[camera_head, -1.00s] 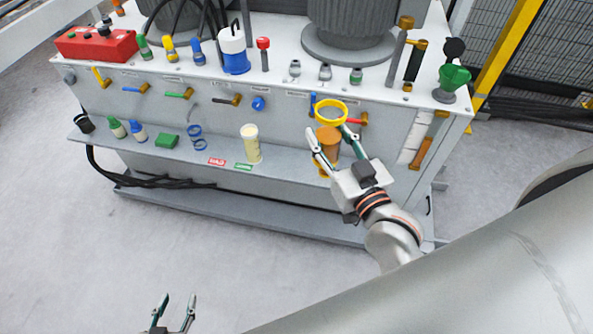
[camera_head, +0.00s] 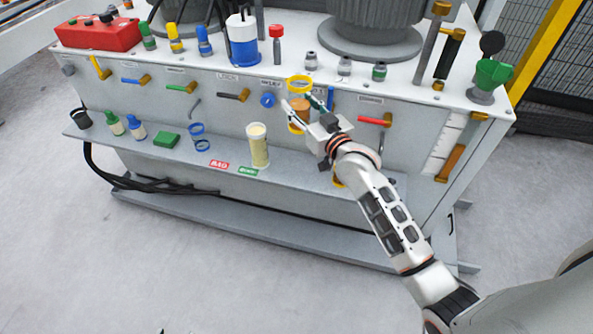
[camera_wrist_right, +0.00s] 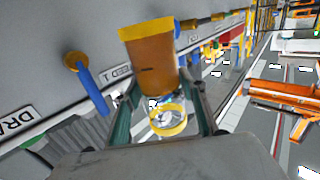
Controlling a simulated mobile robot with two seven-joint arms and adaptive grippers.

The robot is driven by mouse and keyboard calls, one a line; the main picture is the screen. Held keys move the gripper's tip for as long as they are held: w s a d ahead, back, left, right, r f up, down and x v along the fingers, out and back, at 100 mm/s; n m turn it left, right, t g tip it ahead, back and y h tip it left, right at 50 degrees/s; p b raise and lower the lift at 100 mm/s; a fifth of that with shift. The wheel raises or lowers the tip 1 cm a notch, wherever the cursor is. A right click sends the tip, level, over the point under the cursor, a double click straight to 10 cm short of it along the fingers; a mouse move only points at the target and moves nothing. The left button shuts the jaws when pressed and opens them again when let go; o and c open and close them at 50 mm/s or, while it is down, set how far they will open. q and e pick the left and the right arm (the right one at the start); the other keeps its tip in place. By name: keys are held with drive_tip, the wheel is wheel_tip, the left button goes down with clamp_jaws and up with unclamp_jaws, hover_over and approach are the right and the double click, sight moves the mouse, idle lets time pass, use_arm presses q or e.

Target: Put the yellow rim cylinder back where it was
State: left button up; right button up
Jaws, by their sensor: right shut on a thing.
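The yellow rim cylinder (camera_head: 300,105), amber-bodied with a yellow ring at its top, is roughly upright in front of the cabinet's front panel. My right gripper (camera_head: 306,111) is shut on it and holds it raised above the shelf (camera_head: 210,150). In the right wrist view the amber body and yellow end of the cylinder (camera_wrist_right: 150,60) show between the fingers. A yellow piece (camera_head: 339,178) shows at the shelf, mostly hidden by my right arm. My left gripper is out of view.
A cream cylinder (camera_head: 258,147) stands on the shelf, left of a bare stretch. Bottles, a green block (camera_head: 166,140) and blue rings (camera_head: 197,136) are farther left. Valve handles, a blue knob (camera_head: 268,100) and a red handle (camera_head: 374,121) stick out of the panel near the held cylinder.

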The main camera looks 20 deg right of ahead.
drive_tip(key=shift+w+d+f, duration=0.15)
drive_tip(key=shift+w+f, duration=0.1)
drive_tip(key=shift+w, duration=0.15)
wheel_tip(320, 180, down, 7)
drive_tip(key=b, duration=0.2)
drive_tip(key=shift+f+b, duration=0.2)
drive_tip(key=shift+b, duration=0.2)
wheel_tip(320, 180, down, 12)
drive_tip(key=b, duration=0.5)
drive_tip(key=shift+f, duration=0.45)
drive_tip(key=shift+w+r, duration=0.1)
drive_tip(key=shift+r, duration=0.3)
drive_tip(key=shift+f, duration=0.25)
drive_tip(key=o, duration=1.4)
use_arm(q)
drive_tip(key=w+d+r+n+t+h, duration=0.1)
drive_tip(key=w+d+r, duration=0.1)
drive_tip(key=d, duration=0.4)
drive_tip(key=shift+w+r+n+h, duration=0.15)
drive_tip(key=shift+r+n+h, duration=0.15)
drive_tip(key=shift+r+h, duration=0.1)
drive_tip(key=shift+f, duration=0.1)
